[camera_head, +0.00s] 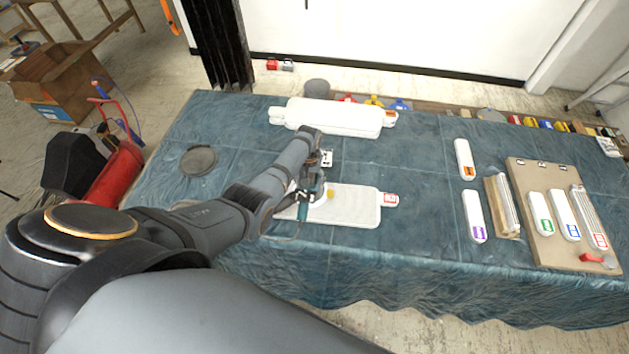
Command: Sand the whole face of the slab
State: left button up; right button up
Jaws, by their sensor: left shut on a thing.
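The white slab (358,208) lies flat on the blue cloth of the table, near the front edge, with a red-and-white tag (390,200) at its right end. My left gripper (313,189) is over the left part of this slab, shut on a small sanding tool (329,195). Little of the tool shows beyond the gripper, apart from a yellowish spot, and I cannot tell whether it touches the face. My left arm and gripper hide the slab's left end. My right gripper is out of view.
Two more white slabs (345,118) lie behind. At the right, white blocks with coloured labels (474,216) lie near a brown board (545,247) holding several similar ones. A dark round disc (198,160) lies at the left. The cloth (425,190) between slab and blocks is clear.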

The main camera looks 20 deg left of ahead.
pick_arm(q)
jog(key=shift+a+r, duration=0.15)
jog(key=shift+a, duration=0.45)
jog(key=shift+a, duration=0.15)
jog(key=shift+s+a, duration=0.35)
jog(key=shift+a, duration=0.55)
jog(key=shift+s+a, duration=0.35)
jog(key=shift+a, duration=0.5)
jog(key=shift+s+a, duration=0.3)
jog(key=shift+a, duration=0.65)
jog(key=shift+s+a, duration=0.25)
jog(key=shift+a, duration=0.7)
jog(key=shift+a, duration=0.15)
jog(key=shift+s+a, duration=0.35)
jog(key=shift+a, duration=0.5)
jog(key=shift+s+a, duration=0.3)
jog(key=shift+a, duration=0.5)
jog(key=shift+a, duration=0.1)
jog(key=shift+s+a, duration=0.3)
jog(key=shift+a, duration=0.6)
jog(key=shift+s+a, duration=0.3)
jog(key=shift+a, duration=0.6)
